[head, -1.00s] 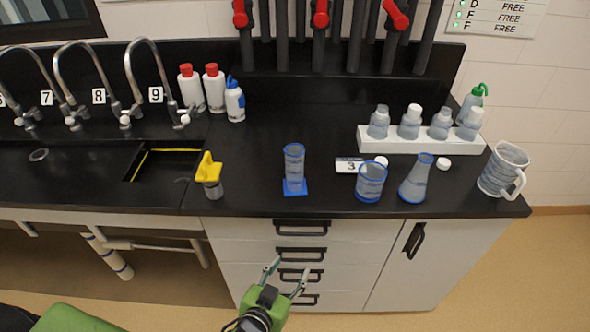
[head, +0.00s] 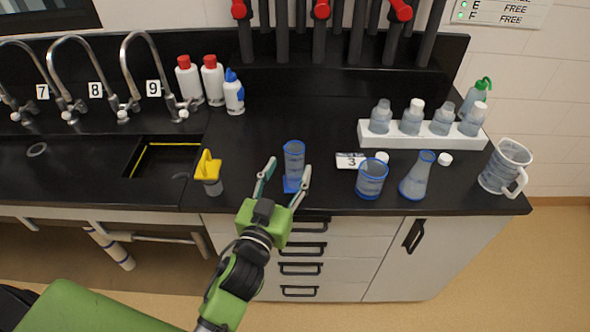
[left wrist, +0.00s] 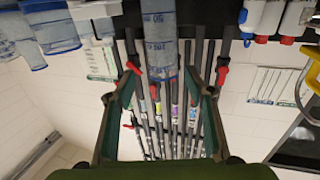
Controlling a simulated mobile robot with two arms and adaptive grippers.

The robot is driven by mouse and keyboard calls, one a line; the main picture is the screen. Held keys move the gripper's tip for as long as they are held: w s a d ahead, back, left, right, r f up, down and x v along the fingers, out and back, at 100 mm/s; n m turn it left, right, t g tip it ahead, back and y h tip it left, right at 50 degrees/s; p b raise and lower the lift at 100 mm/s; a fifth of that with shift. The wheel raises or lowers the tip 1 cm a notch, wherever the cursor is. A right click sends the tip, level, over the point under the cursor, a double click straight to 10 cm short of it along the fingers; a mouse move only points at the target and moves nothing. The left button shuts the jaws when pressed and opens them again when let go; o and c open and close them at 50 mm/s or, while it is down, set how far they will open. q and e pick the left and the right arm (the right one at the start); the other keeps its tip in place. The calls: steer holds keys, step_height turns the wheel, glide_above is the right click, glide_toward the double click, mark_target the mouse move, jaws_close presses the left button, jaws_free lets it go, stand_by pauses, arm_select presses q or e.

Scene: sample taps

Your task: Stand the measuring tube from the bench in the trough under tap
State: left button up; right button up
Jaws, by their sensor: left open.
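The measuring tube (head: 294,160) is a clear, graduated cylinder with a blue rim and blue foot. It stands upright on the black bench near the front edge. My left gripper (head: 285,171) is open and empty just in front of it, one finger to each side in the head view. In the left wrist view, which is upside down, the tube (left wrist: 160,42) shows ahead between the open fingers (left wrist: 172,78). The trough (head: 150,176) is a dark recess with a yellow line inside, at the left. Taps (head: 130,60) numbered 7, 8 and 9 stand behind it. My right gripper is not seen.
A yellow-topped item (head: 208,168) stands left of the tube. A blue-rimmed beaker (head: 371,180), a flask (head: 417,178) and a jug (head: 503,168) stand right. White bottles (head: 213,82) stand behind. A white rack (head: 400,141) holds several bottles. The bench behind the tube is clear.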

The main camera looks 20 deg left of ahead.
mark_target(292, 158)
arm_select(q)
steer(key=shift+w, duration=0.75)
steer(key=w, duration=0.1)
steer(key=w+p, duration=0.1)
steer(key=w, duration=0.1)
steer(key=w+p, duration=0.1)
steer(key=shift+w+a+r, duration=0.2)
steer(key=shift+w+r, duration=0.05)
steer(key=shift+w+f, duration=0.15)
steer(key=shift+w, duration=0.25)
steer(key=c, duration=1.3)
